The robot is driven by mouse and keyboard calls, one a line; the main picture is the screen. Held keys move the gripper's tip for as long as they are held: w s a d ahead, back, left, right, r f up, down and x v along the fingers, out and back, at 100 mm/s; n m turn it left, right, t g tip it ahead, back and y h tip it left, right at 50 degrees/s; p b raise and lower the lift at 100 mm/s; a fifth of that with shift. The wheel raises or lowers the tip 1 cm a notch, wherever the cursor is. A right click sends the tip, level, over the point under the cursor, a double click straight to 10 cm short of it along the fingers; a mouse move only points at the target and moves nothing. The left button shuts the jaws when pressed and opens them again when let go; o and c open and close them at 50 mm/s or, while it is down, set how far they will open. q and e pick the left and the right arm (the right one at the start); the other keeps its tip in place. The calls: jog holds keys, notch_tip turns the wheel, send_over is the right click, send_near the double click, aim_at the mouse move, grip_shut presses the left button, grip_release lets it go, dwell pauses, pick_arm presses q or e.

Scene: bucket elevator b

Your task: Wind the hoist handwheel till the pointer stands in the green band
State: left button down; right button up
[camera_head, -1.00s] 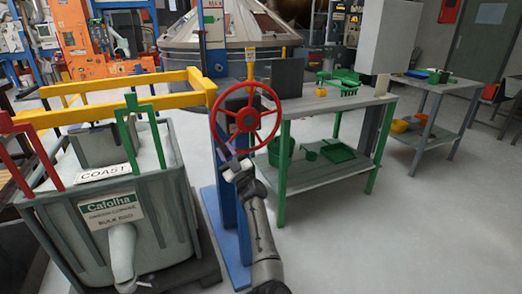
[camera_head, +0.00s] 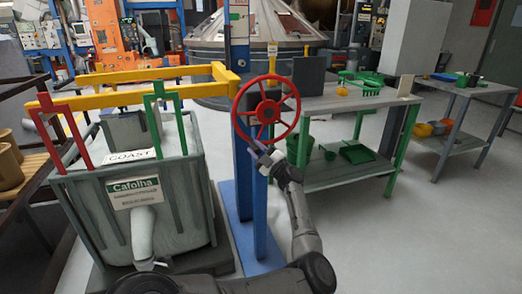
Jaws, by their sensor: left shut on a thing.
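The blue column (camera_head: 241,60) rises behind the wheel and carries a small plate with green and red marks (camera_head: 237,14) near the top edge. I cannot make out a pointer on it. My right gripper is not in view.
A grey-green bucket (camera_head: 180,205) with a Cafolha label stands left of the post. A yellow beam (camera_head: 135,88), a red frame (camera_head: 72,128) and a green frame (camera_head: 150,120) are above it. A green-legged workbench (camera_head: 335,103) stands close on the right.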

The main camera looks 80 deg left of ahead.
pick_arm(q)
jog(key=shift+w+f, duration=0.15)
jog(key=shift+f, duration=0.15)
jog(key=c, duration=1.4)
grip_release()
jog(key=shift+a, duration=0.1)
jog(key=o, duration=0.5)
jog(key=shift+r, duration=0.2)
jog(key=shift+w+d, duration=0.15)
jog(key=shift+d, duration=0.05)
jog(key=shift+p+v, duration=2)
jog(key=shift+v, duration=4.7)
jog(key=shift+f, duration=0.15)
